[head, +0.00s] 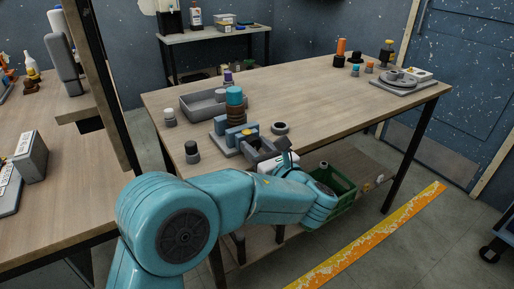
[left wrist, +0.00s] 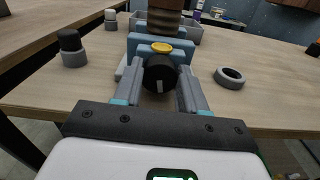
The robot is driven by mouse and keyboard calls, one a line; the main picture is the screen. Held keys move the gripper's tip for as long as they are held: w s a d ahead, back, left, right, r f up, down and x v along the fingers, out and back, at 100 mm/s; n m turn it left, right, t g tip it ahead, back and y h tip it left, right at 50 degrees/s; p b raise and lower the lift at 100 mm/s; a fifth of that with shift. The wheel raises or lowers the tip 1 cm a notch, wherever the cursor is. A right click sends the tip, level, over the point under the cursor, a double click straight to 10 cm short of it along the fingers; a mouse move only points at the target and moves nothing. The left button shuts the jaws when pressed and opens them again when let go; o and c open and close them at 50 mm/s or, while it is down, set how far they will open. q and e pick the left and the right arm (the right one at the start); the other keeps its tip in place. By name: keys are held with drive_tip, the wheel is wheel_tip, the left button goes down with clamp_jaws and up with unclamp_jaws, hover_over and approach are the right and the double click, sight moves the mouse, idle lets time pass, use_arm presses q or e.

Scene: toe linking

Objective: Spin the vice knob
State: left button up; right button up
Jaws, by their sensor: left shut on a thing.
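The blue-grey vice (head: 236,135) stands near the front edge of the wooden table and also shows in the left wrist view (left wrist: 135,44). A brown ribbed cylinder with a teal top (head: 235,100) stands upright at its jaws. The vice's round black knob (left wrist: 160,74) faces my left wrist camera, below a yellow cap (left wrist: 162,47). My left gripper (left wrist: 163,88) is shut on the knob, one grey finger on each side. In the head view the left gripper (head: 268,151) reaches the vice from the front, and the knob is hard to make out. My right gripper is in neither view.
A grey tray (head: 190,114) lies behind the vice. A dark ring (head: 280,128) lies to its right and a black-topped peg (head: 192,151) to its left. A grey turntable (head: 400,82) is at the far right. The middle of the table (head: 320,90) is clear. A green crate (head: 345,196) sits below.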

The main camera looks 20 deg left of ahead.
use_arm(q)
drive_tip(key=o, duration=0.8)
drive_tip(key=p+v, duration=0.1)
drive_tip(key=v, duration=1.5)
drive_tip(key=shift+s+d, duration=0.1)
drive_tip(key=shift+d, duration=0.05)
drive_tip(key=shift+f, duration=0.15)
